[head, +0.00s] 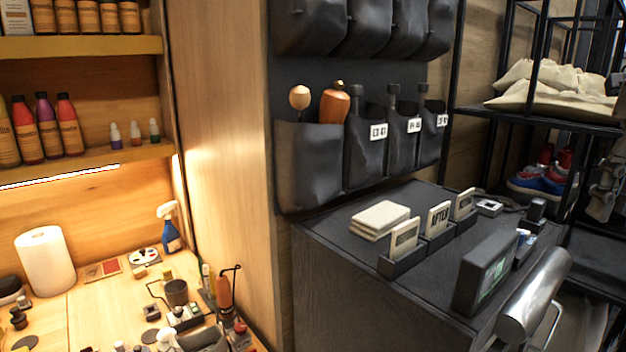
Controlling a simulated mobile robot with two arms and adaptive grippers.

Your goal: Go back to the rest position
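Neither of my grippers can be made out in the head view. The view faces a wooden workbench (95,300) on the left and a dark cabinet (345,285) on the right. No object is seen held by me.
Shelves of bottles (68,125) hang above the bench, which holds a paper roll (45,262), a blue spray bottle (171,232) and small tools. The cabinet carries cloths (380,219) and card holders (437,228). A silver rounded object (535,295) stands at its front right. A black rack (545,118) stands behind.

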